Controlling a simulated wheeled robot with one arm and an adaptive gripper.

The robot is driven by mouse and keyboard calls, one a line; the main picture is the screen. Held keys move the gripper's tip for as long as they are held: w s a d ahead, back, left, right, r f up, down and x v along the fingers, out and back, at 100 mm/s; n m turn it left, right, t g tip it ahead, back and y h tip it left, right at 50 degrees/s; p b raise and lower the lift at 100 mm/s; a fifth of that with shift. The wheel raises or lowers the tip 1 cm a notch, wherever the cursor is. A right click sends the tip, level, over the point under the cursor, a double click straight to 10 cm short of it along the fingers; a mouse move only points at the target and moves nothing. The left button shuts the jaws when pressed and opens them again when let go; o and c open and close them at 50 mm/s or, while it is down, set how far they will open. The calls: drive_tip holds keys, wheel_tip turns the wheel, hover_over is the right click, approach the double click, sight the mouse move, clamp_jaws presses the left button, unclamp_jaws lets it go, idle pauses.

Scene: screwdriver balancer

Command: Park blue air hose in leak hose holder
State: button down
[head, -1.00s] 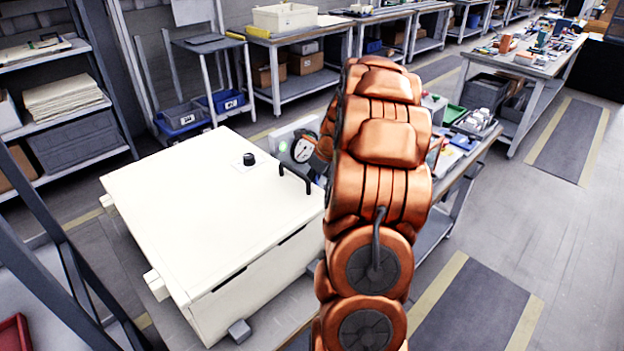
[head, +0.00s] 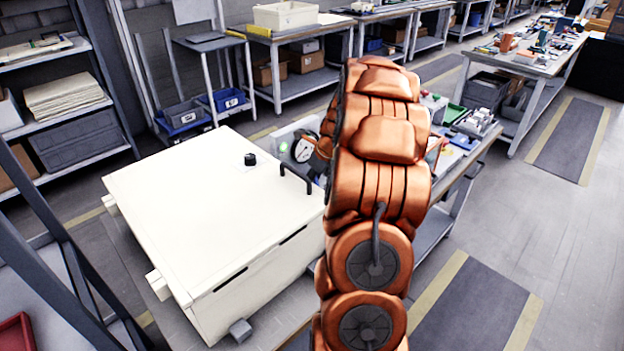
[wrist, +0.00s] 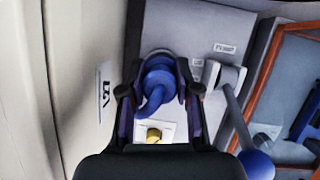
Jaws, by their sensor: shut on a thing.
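In the wrist view, the blue air hose end (wrist: 157,84) is between the fingers of my gripper (wrist: 159,94), which is shut on it. A curved blue piece hangs down from it. A dark round part shows just behind the hose end, against a grey panel (wrist: 205,36). I cannot tell whether the hose end touches it or is seated in it. A brass fitting (wrist: 153,134) on a white plate is below the hose end. I cannot tell which part is the leak hose holder. In the head view, my arm hides the gripper and hose.
A lever with a blue ball knob (wrist: 256,165) is close on the right in the wrist view. An orange-framed case (wrist: 292,60) lies beyond it. In the head view, a large white box (head: 205,215) stands left of my arm, with a pressure gauge (head: 303,150) behind it.

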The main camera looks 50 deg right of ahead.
drive_tip(key=shift+f, duration=2)
idle(0.3)
drive_tip(key=c, duration=0.7)
unclamp_jaws()
drive_tip(key=shift+c, duration=0.2)
drive_tip(key=v, duration=1.2)
drive_tip(key=shift+r, duration=0.1)
